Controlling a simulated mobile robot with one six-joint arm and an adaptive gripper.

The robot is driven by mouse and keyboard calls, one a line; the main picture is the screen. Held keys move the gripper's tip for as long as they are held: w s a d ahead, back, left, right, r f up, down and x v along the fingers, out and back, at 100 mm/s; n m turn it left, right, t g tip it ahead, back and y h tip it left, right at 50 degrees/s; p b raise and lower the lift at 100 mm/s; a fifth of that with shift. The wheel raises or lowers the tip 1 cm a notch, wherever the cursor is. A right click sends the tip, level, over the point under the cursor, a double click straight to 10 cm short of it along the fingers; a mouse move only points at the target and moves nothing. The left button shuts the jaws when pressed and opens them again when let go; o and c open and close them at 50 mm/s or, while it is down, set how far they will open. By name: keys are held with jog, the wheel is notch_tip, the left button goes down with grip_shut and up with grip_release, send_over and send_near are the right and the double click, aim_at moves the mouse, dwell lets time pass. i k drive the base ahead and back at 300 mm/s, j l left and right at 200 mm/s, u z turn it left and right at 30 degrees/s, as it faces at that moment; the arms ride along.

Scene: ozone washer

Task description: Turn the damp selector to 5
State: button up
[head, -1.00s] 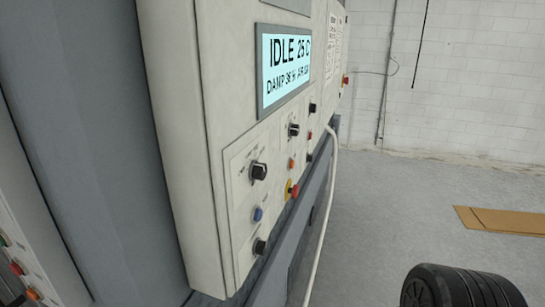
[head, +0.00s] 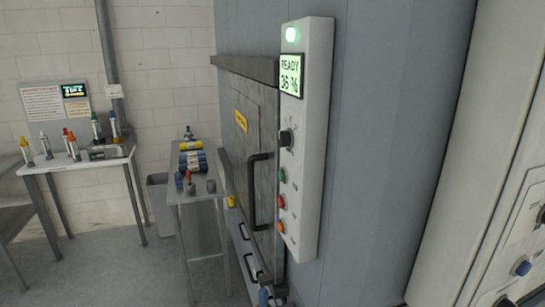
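A narrow white control panel (head: 316,120) stands right of centre in the head view. Its display (head: 290,76) reads READY 36 % in a green glow. A black selector knob (head: 286,138) sits below the display; it carries no readable label, so I cannot tell for certain that it is the damp selector. The knob's setting is too small to read. Below it are a green button (head: 281,175), a red button (head: 281,201) and an orange button (head: 281,226). My gripper is not in view.
A grey door (head: 240,135) with a dark handle is left of the panel. A small table (head: 192,196) with rolls and a side table (head: 70,164) with bottles stand further left. A larger white panel (head: 478,215) is at the right edge. Floor is clear at lower left.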

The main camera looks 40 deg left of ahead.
aim_at(284, 138)
jog(key=u, duration=1.6)
